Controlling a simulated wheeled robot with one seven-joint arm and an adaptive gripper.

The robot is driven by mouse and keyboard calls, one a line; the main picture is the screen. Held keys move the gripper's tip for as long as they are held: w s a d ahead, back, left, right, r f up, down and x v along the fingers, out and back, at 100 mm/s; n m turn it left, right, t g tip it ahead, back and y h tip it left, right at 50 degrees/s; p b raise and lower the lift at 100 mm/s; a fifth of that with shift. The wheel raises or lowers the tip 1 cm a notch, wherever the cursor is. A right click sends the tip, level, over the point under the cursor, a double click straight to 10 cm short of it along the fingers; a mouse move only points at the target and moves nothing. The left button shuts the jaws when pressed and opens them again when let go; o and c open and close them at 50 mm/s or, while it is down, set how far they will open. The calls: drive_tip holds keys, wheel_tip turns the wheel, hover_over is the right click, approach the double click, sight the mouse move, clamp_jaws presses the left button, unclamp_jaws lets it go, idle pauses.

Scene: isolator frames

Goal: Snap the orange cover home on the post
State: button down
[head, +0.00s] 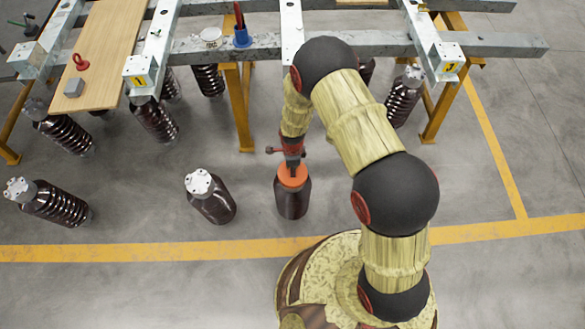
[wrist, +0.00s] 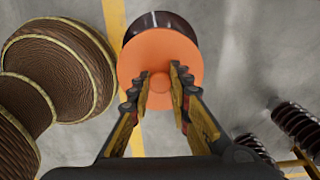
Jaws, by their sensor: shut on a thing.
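The orange cover (head: 292,177) is at the top of a dark brown post (head: 291,203) standing on the floor below my arm. In the wrist view the cover (wrist: 160,58) is a flat orange disc, and part of the dark post (wrist: 160,22) shows beyond its far edge. My gripper (wrist: 160,80) is shut on the middle of the cover; its fingertips also reach the cover in the head view (head: 292,164). What the fingers grip is partly hidden between them. I cannot tell whether the cover is fully seated.
A second dark post with a white cap (head: 210,195) stands to the left. A steel frame (head: 270,47) on yellow legs stands behind, carrying a wooden board (head: 108,45) and a blue cup (head: 242,38). Floor between the posts is clear.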

drive_tip(key=shift+f+b, duration=0.5)
drive_tip(key=shift+f, duration=0.3)
drive_tip(key=c, duration=1.6)
unclamp_jaws()
wheel_tip(320, 180, up, 12)
